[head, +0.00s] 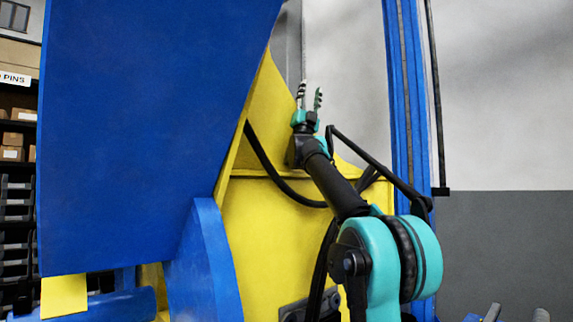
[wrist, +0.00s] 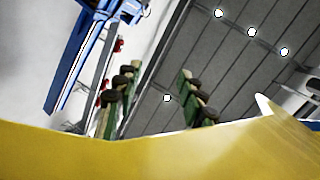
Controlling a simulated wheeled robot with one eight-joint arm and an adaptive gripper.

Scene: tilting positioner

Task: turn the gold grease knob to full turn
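My gripper (head: 310,92) points upward in front of the yellow frame of the positioner (head: 285,230) in the head view. Its two fingers stand apart with nothing between them. In the wrist view the fingers of my gripper (wrist: 153,105) also show apart and empty, with the yellow edge of the frame (wrist: 150,152) across the bottom. I cannot make out a gold grease knob in either view.
A large blue tilted plate (head: 150,120) fills the left of the head view. A blue upright column (head: 403,110) stands right of my arm. Shelves with boxes (head: 17,140) are at the far left. Grey wall and open space lie to the right.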

